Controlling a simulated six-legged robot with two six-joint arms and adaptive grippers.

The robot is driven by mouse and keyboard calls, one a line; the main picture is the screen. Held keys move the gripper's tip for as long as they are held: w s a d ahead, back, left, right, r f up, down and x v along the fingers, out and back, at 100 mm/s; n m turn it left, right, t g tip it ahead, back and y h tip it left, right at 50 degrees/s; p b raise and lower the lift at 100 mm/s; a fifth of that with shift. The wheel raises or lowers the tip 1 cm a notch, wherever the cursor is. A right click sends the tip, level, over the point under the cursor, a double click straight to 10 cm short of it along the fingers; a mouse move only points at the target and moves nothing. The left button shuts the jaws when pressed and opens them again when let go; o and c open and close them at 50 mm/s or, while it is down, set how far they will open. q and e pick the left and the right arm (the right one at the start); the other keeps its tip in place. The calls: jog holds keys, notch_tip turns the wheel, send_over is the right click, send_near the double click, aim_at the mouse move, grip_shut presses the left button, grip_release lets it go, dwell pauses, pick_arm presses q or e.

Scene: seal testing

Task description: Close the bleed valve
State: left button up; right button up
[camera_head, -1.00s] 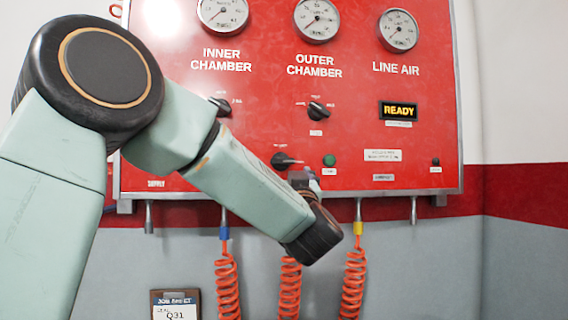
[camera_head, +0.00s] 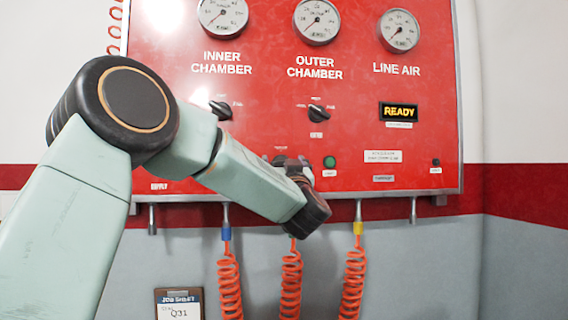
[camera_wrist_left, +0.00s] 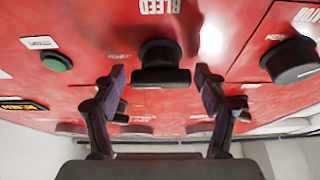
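The bleed valve is a black knob (camera_wrist_left: 160,65) with a bar handle, under the BLEED label in the left wrist view. Its bar lies crosswise in that view. My left gripper (camera_wrist_left: 161,82) is open, with one finger on each side of the knob; I see no clear contact. In the head view my left gripper (camera_head: 298,166) is at the lower middle of the red panel (camera_head: 420,120), and my wrist hides most of the valve. My right gripper is not in view.
A green button (camera_head: 329,162) sits just right of my gripper. Two black knobs (camera_head: 220,110) (camera_head: 319,113) are higher up. The display (camera_head: 398,111) reads READY. Orange coiled hoses (camera_head: 352,285) hang below the panel. Another black knob (camera_wrist_left: 292,62) is at the right in the wrist view.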

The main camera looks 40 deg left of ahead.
pick_arm(q)
jog(key=shift+w+a+f, duration=0.2)
jog(key=shift+a, duration=0.1)
jog(key=c, duration=0.9)
